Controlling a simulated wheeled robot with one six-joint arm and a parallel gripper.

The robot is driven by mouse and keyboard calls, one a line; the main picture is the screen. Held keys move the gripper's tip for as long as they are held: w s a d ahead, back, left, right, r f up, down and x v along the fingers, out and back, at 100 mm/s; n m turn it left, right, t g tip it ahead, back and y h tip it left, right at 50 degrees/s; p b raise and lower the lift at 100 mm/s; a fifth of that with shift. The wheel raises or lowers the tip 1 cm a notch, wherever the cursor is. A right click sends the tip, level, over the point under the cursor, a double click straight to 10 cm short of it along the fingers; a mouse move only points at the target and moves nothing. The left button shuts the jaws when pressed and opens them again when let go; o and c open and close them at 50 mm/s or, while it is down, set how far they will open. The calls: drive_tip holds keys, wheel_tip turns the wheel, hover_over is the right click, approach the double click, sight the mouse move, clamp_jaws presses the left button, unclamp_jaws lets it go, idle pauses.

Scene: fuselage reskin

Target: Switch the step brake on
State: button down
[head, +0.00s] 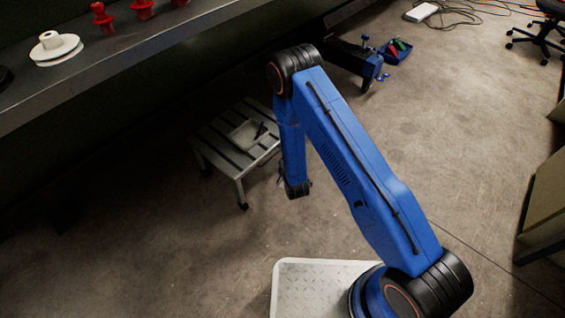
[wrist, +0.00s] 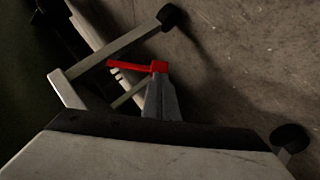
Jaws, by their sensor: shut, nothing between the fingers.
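The grey step (head: 243,187) stands on the floor beside the workbench, with a slatted top and black feet. In the wrist view its legs (wrist: 120,47) run out to black feet. A red lever (wrist: 138,66), apparently the step brake, lies roughly sideways at the frame. My gripper (wrist: 160,78) is shut and empty, its grey fingers pointing at the lever's right end. I cannot tell whether they touch it. In the head view my gripper (head: 281,179) is low at the step's right side, mostly hidden by my wrist. The lever is hidden there.
A shallow tray (head: 243,134) with a dark tool lies on the step. The workbench (head: 130,72) overhangs at left, holding red parts and a white spool (head: 57,48). Open floor (head: 450,130) lies to the right.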

drive_tip(key=shift+w+d+f, duration=0.15)
drive_tip(key=shift+w+f, duration=0.05)
drive_tip(key=shift+f, duration=0.6)
drive_tip(key=v, duration=1.7)
drive_tip(key=shift+s, duration=0.35)
drive_tip(key=shift+f, duration=0.1)
